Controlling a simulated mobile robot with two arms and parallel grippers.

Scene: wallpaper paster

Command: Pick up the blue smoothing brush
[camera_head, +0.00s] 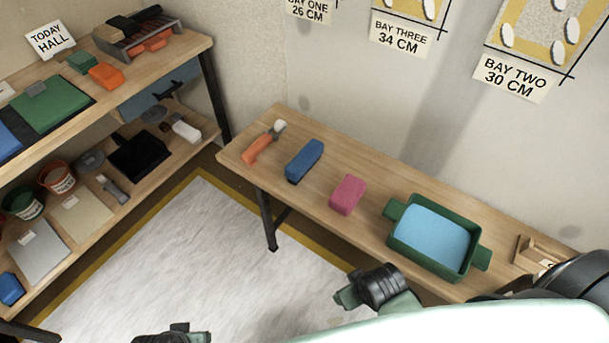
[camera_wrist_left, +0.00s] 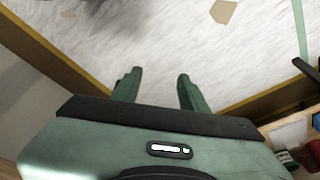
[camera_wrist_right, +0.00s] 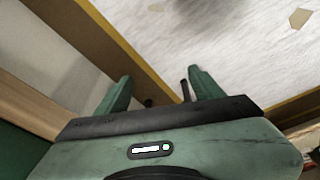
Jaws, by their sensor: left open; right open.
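The blue smoothing brush (camera_head: 304,159) lies on the wooden bench in the head view, a blue block with a dark underside. It sits between an orange-handled tool (camera_head: 263,143) and a pink block (camera_head: 348,194). My right gripper (camera_head: 345,294) is in front of the bench, apart from the brush; in the right wrist view its fingers (camera_wrist_right: 160,85) are open and empty. My left gripper (camera_head: 175,333) shows partly at the bottom edge of the head view, far from the brush. In the left wrist view its fingers (camera_wrist_left: 157,82) are open and empty over the floor.
A green tray with blue liquid (camera_head: 398,246) and a wooden holder (camera_head: 540,250) stand on the bench's right. A shelf unit (camera_head: 190,48) at the left holds buckets, tools and another blue block (camera_head: 10,288). The pale floor covering (camera_head: 190,250) between is clear.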

